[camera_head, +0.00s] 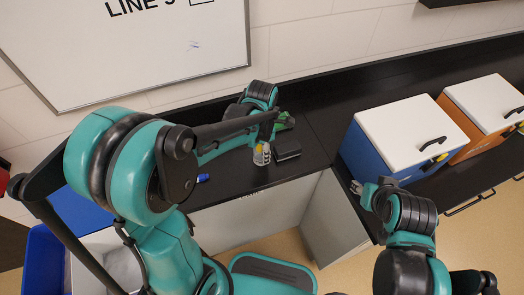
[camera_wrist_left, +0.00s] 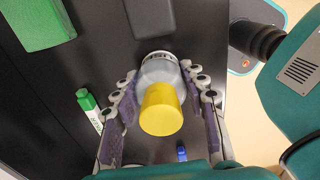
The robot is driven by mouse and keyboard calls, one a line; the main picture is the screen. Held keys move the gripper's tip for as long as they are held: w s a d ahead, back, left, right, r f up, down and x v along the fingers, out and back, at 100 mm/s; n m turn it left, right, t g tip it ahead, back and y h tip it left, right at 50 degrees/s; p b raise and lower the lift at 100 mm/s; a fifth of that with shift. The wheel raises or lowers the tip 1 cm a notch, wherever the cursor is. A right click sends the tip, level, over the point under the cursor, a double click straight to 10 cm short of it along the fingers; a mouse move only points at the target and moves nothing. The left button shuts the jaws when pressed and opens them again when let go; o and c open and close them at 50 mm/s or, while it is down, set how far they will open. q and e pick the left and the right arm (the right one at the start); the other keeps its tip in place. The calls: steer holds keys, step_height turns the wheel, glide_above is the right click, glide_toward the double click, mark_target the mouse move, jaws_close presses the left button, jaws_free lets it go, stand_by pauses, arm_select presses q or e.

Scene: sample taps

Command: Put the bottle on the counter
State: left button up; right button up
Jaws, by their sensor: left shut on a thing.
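The bottle (camera_wrist_left: 157,72) is a clear-grey container with a yellow cap (camera_wrist_left: 162,110) and a dark-lettered band at its far end. In the left wrist view my left gripper (camera_wrist_left: 160,78) has a finger on each side of it and is shut on it. In the head view the left gripper (camera_head: 262,147) is over the black counter (camera_head: 235,192), near its front edge, with the bottle small and partly hidden there. I cannot tell whether the bottle touches the counter. My right gripper (camera_head: 362,191) is low beside the blue cabinet; its opening is unclear.
A green block (camera_head: 285,121) and a black box (camera_head: 287,149) are close to the left gripper. A green marker (camera_wrist_left: 89,108) and a blue item (camera_head: 203,178) lie nearby. Blue (camera_head: 365,160) and orange (camera_head: 472,145) white-topped boxes stand right. A whiteboard (camera_head: 140,50) hangs behind.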

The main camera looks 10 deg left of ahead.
arm_select(q)
steer(key=shift+f, duration=0.2)
steer(key=o, duration=1.1)
steer(key=shift+c, duration=0.2)
steer(key=shift+r, duration=0.1)
